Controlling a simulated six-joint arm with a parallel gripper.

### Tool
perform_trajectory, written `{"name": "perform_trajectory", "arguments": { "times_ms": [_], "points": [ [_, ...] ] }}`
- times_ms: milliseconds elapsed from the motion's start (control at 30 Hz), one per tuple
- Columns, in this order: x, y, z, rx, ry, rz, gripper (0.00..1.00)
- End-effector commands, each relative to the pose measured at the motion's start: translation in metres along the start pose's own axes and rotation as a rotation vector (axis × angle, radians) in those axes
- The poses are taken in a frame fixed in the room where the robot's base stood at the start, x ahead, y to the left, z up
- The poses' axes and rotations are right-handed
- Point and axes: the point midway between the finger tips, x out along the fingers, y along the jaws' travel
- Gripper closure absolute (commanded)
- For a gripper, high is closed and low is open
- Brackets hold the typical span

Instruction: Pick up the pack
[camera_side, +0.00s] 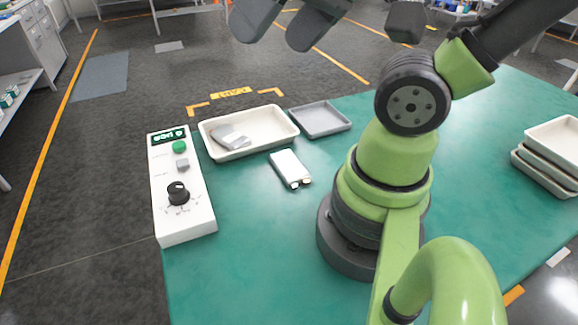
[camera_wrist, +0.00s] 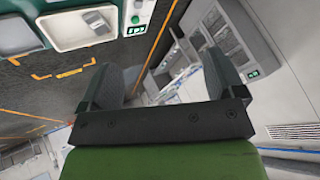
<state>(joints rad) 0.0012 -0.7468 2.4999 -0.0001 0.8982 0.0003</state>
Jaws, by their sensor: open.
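A white, flat, rectangular pack (camera_side: 290,168) lies on the green table (camera_side: 245,215), with small dark and tan parts at its near end. My gripper (camera_side: 274,38) is raised high at the top of the side view, well away from the pack, with its two grey fingers apart. In the wrist view my gripper (camera_wrist: 158,65) is open, with nothing between the fingers. I cannot make out the white pack in the wrist view.
A cream tray (camera_side: 220,154) holds a grey, flat item (camera_side: 230,137). A grey tray (camera_side: 339,125) sits beside it, empty. A white control box (camera_side: 185,215) with a knob stands at the table's left edge. Stacked trays (camera_side: 538,172) are at the right.

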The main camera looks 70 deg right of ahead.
Motion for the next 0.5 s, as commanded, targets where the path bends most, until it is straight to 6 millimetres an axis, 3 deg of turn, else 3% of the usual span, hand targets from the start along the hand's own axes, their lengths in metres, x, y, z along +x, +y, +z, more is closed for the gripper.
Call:
{"name": "perform_trajectory", "arguments": {
  "times_ms": [133, 233, 500],
  "points": [
    [0.013, 0.009, -0.009, 0.032, -0.028, 0.056, 0.12],
    [0.034, 0.025, -0.020, 0.077, -0.070, 0.136, 0.12],
    [0.102, 0.099, -0.031, 0.221, -0.230, 0.355, 0.12]
  ]
}}
